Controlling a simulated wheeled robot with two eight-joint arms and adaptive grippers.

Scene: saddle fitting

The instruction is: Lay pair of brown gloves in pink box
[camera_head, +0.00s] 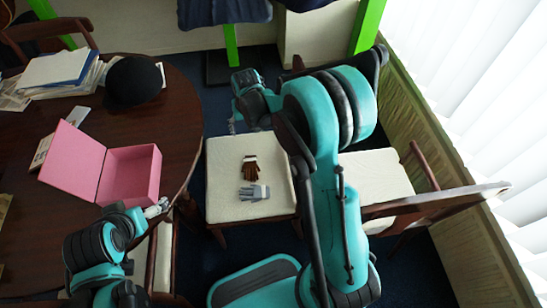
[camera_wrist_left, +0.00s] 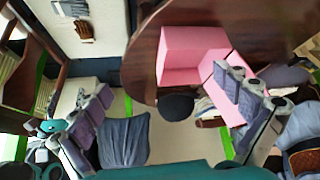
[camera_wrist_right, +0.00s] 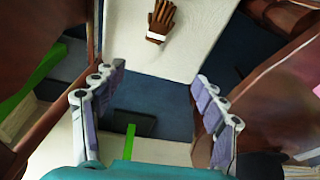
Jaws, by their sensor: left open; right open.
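The brown gloves (camera_head: 250,168) with a white cuff lie on the cream seat of a chair. They also show at the top of the right wrist view (camera_wrist_right: 161,20) and in the left wrist view (camera_wrist_left: 84,30). The pink box (camera_head: 129,175) stands on the round table with its lid open to the left; it also shows in the left wrist view (camera_wrist_left: 192,55). My right gripper (camera_wrist_right: 155,95) is open and empty, beyond the seat's far edge. My left gripper (camera_wrist_left: 160,110) is open and empty; its arm is at the table's near edge, close to the box.
Grey gloves (camera_head: 254,192) lie on the same seat, nearer than the brown ones. The dark wooden table (camera_head: 180,110) also holds a black cap (camera_head: 133,80) and stacked papers (camera_head: 58,70). Another cream chair (camera_head: 375,178) stands at right, partly behind my right arm.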

